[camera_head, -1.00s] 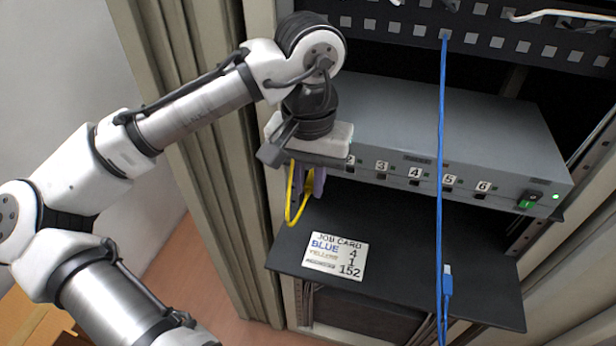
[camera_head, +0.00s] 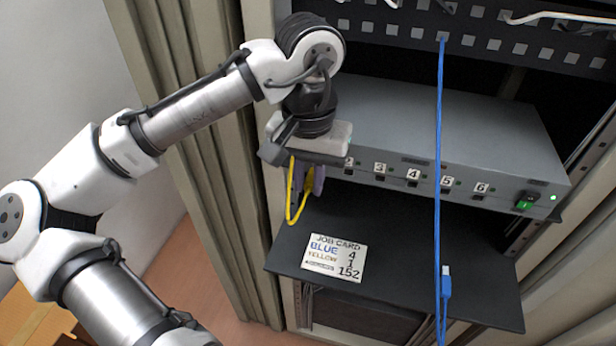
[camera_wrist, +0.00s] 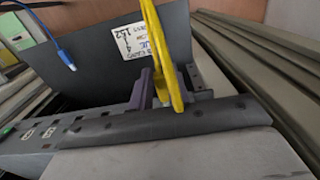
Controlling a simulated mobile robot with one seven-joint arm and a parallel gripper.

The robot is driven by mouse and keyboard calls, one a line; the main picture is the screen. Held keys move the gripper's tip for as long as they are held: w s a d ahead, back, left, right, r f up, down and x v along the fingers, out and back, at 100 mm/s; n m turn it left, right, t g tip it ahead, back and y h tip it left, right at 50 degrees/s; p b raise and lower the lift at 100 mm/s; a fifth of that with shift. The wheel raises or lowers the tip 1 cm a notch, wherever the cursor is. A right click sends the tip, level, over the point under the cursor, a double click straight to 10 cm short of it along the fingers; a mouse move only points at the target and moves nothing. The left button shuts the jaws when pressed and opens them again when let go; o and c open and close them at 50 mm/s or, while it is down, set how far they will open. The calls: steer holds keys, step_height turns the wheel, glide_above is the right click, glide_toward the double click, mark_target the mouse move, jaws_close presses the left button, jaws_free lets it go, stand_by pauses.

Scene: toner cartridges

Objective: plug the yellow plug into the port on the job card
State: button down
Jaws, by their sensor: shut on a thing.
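My gripper (camera_head: 312,180) is at the left end of the grey switch box's front face, shut on the yellow plug. The plug itself is mostly hidden by the fingers; its yellow cable (camera_head: 290,205) loops down below them, and the cable also crosses the wrist view (camera_wrist: 165,50). The job card (camera_head: 334,258) lies on the black shelf and lists blue 4, yellow 1. On the switch box (camera_head: 450,135), labels 2 to 6 show; port 1 is hidden behind my gripper. I cannot tell whether the plug touches the port.
A blue cable (camera_head: 439,130) hangs down in front of the box, with a blue plug (camera_head: 446,280) over the shelf's right side. The black shelf (camera_head: 390,235) is otherwise clear. A patch panel (camera_head: 480,42) is above, with a cabinet wall left.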

steer(key=shift+w+d, duration=0.2)
steer(key=shift+w, duration=0.35)
steer(key=c, duration=1.3)
jaws_free()
steer(key=shift+r, duration=0.1)
